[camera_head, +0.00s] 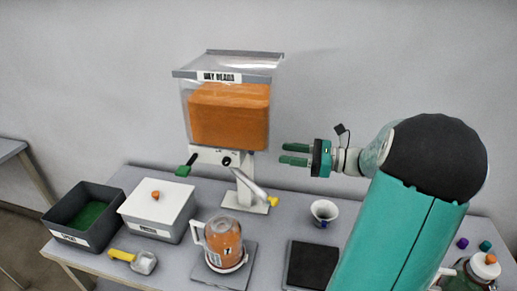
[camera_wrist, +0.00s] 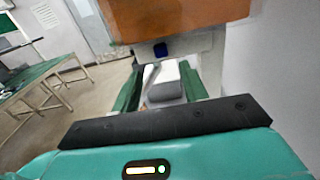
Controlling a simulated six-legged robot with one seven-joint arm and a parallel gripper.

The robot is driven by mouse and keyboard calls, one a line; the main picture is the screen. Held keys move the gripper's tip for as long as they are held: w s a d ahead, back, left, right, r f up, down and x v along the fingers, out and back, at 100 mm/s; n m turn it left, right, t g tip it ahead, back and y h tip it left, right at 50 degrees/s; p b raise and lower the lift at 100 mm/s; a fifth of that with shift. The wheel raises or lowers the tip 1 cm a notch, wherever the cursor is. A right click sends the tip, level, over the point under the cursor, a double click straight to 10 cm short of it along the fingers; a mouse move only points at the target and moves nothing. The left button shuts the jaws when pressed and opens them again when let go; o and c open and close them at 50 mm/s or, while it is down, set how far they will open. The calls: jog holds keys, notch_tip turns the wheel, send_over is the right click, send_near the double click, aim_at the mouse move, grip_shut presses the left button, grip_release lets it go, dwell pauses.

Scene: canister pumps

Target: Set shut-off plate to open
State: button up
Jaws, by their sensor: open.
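A bead dispenser with a clear hopper (camera_head: 228,112) of orange beads stands on a white post at the back of the table. Below the hopper, a white bar carries a black lever with a green end (camera_head: 184,169) at left. A pale spout or lever with a yellow tip (camera_head: 272,200) slopes down at right. I cannot tell which part is the shut-off plate, or its setting. My gripper (camera_head: 283,154) is open and empty, right of the hopper's lower part and apart from it. In the wrist view, its green fingers (camera_wrist: 160,88) are spread below the orange beads.
An orange-filled jug (camera_head: 224,243) stands on a grey pad in front. A white cup (camera_head: 324,211), a black pad (camera_head: 312,266), a white lidded box (camera_head: 158,208), a dark bin (camera_head: 85,215) and a yellow-handled scoop (camera_head: 134,260) are around. Small jars and caps lie at far right.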

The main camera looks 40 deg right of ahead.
jog(key=x, duration=0.8)
jog(key=shift+w+a, duration=0.2)
jog(key=shift+w, duration=0.05)
grip_shut()
